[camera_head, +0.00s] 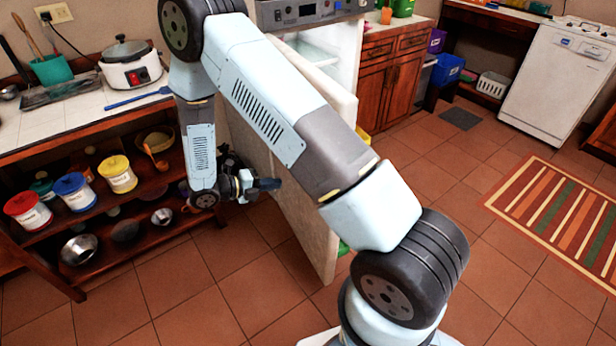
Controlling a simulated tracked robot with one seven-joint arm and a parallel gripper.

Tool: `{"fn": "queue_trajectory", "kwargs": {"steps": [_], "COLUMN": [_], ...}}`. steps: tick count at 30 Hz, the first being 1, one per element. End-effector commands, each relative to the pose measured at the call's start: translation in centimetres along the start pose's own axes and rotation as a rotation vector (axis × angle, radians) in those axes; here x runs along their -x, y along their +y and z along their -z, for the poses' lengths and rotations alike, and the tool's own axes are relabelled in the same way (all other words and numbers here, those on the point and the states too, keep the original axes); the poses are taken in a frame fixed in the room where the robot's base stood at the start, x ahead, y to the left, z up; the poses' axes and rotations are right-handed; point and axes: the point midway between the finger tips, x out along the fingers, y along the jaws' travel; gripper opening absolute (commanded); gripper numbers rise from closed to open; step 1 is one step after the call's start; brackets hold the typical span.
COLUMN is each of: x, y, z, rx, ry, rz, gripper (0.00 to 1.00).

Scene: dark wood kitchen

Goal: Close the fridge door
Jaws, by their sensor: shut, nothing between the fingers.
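The fridge door (303,228) is a pale panel that stands open, swung out toward me from the fridge. The white fridge interior (330,50) shows behind my arm, at the top middle. My gripper (268,184) is at the left of the door, close to its outer face, with its fingers pointing right toward the panel. It looks shut and empty. I cannot tell whether the fingertips touch the door. My arm hides the middle and upper part of the door and part of the fridge opening.
A dark wood shelf unit (60,262) with jars and bowls stands at the left, near my gripper. A rice cooker (132,64) sits on its top. Red wooden cabinets (390,85) stand right of the fridge. The tiled floor at centre right is clear, beside a striped rug (560,215).

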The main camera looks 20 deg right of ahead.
Motion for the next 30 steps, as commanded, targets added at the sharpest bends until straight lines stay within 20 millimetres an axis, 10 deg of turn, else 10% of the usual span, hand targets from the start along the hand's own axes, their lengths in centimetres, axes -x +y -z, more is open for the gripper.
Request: {"fn": "queue_trajectory", "kwargs": {"steps": [30], "x": [-12.3], "y": [-0.3], "z": [-0.2], "rx": [0.024], "ry": [-0.021], "rz": [0.006], "gripper": [0.0]}}
